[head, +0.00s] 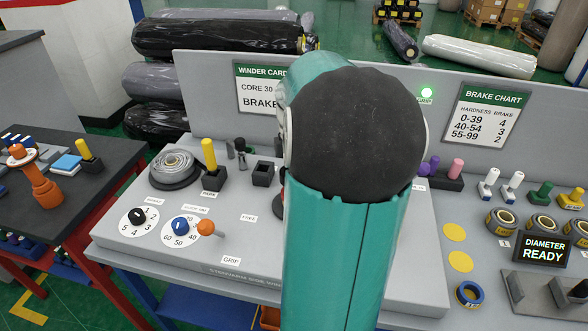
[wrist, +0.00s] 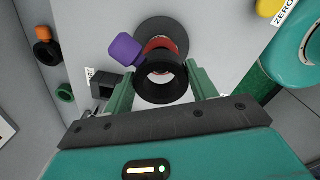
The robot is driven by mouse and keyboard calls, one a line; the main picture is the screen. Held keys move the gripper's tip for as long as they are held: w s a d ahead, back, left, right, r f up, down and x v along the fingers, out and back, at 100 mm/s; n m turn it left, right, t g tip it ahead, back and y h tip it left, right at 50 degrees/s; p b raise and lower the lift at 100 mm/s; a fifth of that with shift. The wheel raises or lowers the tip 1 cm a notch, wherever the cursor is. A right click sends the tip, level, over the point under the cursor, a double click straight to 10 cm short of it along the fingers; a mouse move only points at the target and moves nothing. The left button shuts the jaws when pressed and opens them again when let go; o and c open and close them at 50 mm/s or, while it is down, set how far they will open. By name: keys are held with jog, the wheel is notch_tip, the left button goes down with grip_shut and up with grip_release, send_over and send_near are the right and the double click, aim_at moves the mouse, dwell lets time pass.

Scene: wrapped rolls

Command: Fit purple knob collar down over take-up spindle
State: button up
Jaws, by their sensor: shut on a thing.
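In the wrist view the collar (wrist: 161,88) is a black ring with a purple knob (wrist: 126,49) at its upper left. My gripper (wrist: 162,86) has its two green fingers on either side of the ring, shut on it. Beyond the ring, the take-up spindle (wrist: 160,44) shows as a red part on a round dark flange (wrist: 180,33). The ring overlaps the spindle's near side in the picture, a little below the flange's middle. I cannot tell whether the ring is around the spindle. In the head view my arm hides the gripper, the collar and most of the spindle.
A block with purple and pink pegs (head: 456,168) stands right of my arm. In the wrist view a small black block (wrist: 103,83) sits close to the left finger.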

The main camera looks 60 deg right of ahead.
jog(key=shift+f, duration=1.85)
jog(key=o, duration=1.2)
jog(key=shift+r, duration=0.1)
notch_tip(320, 180, up, 14)
jog(key=shift+f, duration=0.2)
